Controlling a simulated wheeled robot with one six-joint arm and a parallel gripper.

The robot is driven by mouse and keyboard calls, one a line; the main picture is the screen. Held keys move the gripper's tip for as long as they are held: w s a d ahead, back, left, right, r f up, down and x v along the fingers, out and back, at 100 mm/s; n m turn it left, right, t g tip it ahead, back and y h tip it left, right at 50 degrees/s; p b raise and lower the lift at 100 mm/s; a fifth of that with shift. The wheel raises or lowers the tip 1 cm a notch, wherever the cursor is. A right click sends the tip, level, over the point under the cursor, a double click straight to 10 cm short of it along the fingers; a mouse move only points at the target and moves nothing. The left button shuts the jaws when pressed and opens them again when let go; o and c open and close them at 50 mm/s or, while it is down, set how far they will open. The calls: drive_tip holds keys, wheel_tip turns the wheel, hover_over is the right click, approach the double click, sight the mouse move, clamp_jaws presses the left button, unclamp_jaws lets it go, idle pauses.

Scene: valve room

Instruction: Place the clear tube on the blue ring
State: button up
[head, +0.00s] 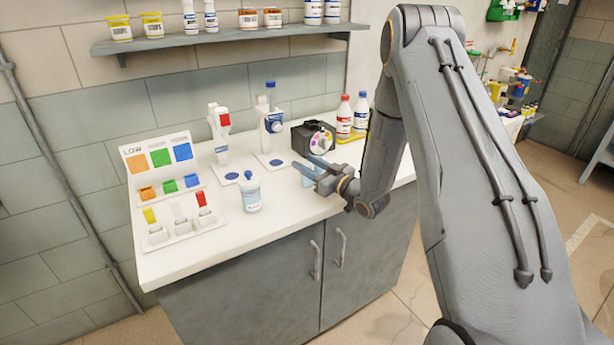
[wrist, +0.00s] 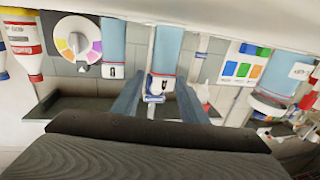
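My gripper (head: 308,164) is low over the right part of the white counter, its two bluish fingers apart. In the wrist view, which is upside down, the open fingers (wrist: 160,85) point at a light blue, see-through upright form (wrist: 167,50), likely the clear tube. It lies between or just beyond the fingertips, and I see no clear grip on it. A similar light blue form (wrist: 112,40) stands to its left. In the head view a small light blue patch (head: 307,180) shows under the fingers, partly hidden. Dark blue round marks (head: 231,176) (head: 277,162) lie on white cards; which is the blue ring I cannot tell.
White devices (head: 219,133) (head: 270,118), a black box with a colour dial (head: 314,139) and red- and blue-capped bottles (head: 345,115) stand behind. A colour chart (head: 160,160) is at left.

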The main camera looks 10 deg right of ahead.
clamp_jaws()
drive_tip(key=shift+r, duration=0.1)
